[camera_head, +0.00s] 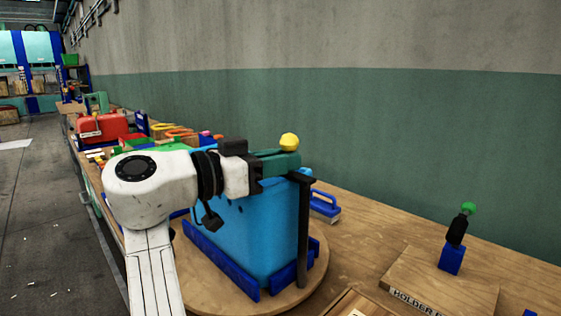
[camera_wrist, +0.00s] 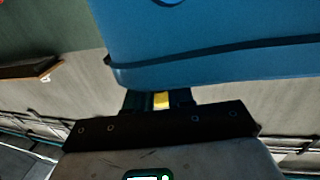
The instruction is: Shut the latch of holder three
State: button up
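A blue box-shaped body (camera_head: 245,232) stands within low dark-blue side rails on a round wooden disc (camera_head: 316,262). A yellow ball knob (camera_head: 289,141) shows just above my gripper (camera_head: 297,160), at the box's upper right corner. A black upright bar (camera_head: 304,235) runs down the box's right edge. In the wrist view a yellow patch (camera_wrist: 161,100) shows between the dark fingers, below the blue box (camera_wrist: 215,45); whether they grip it is not clear. A wooden base lettered "HOLDER" (camera_head: 440,290), its number unreadable, carries a black lever with a green knob (camera_head: 468,208).
A blue-handled tool (camera_head: 325,207) lies on the wooden bench behind the disc. Bare bench (camera_head: 362,232) separates the disc from the lettered base. A red case (camera_head: 103,125) and assorted small items lie farther back at left. A wall borders the bench.

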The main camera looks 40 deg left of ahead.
jog(key=shift+o, duration=1)
jog(key=shift+s+d+r, duration=0.1)
jog(key=shift+s+r, duration=0.1)
jog(key=shift+r, duration=0.7)
jog(key=shift+w+d+f, duration=0.1)
jog(key=shift+f, duration=0.25)
jog(key=v, duration=1.1)
jog(key=shift+w+r, duration=0.1)
jog(key=shift+w, duration=0.05)
